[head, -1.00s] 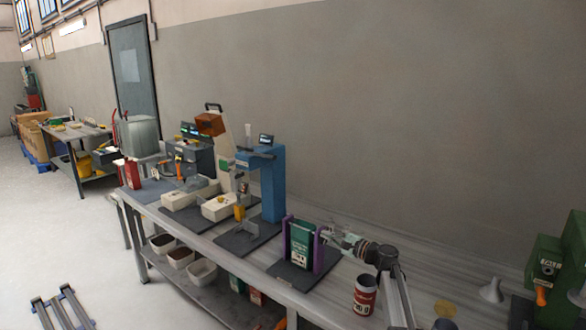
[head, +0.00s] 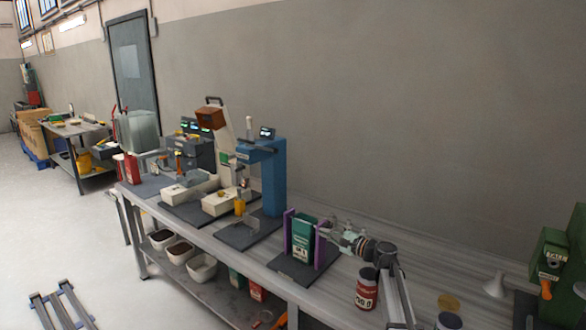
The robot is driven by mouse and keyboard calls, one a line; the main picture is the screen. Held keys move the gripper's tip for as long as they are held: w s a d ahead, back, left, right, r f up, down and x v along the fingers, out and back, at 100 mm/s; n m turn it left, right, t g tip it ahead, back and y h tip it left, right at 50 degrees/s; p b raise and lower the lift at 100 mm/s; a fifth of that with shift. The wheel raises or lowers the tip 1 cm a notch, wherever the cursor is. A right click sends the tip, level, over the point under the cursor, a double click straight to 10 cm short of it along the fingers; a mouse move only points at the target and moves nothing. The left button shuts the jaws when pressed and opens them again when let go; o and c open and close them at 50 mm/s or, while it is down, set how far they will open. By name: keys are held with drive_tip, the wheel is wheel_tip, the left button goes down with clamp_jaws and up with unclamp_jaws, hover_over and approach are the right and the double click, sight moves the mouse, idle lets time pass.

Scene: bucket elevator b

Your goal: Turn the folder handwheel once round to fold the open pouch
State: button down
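The green pouch (head: 302,238) stands upright on a dark base plate (head: 290,268), between two purple side plates of the folder (head: 321,248). My gripper (head: 331,230) reaches in from the right, its fingers at the upper right side of the right purple plate. The handwheel cannot be made out; the gripper and plate seem to cover that spot. The fingers are too small to tell whether they are open or shut, or touching anything. The pouch's top edge is too small to read as folded or open.
A dark red can (head: 367,290) stands close below my wrist. A blue press (head: 273,180) and cream trays (head: 222,202) are to the left. A white funnel (head: 496,286) and a green machine (head: 553,262) are at the right. The bench behind the folder is clear.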

drive_tip(key=shift+f+b, duration=0.65)
drive_tip(key=shift+b, duration=0.3)
idle(0.3)
drive_tip(key=shift+s+a, duration=0.15)
drive_tip(key=shift+s, duration=0.2)
drive_tip(key=b+v, duration=0.1)
drive_tip(key=v, duration=0.5)
drive_tip(key=shift+s+a+r, duration=0.1)
idle(0.4)
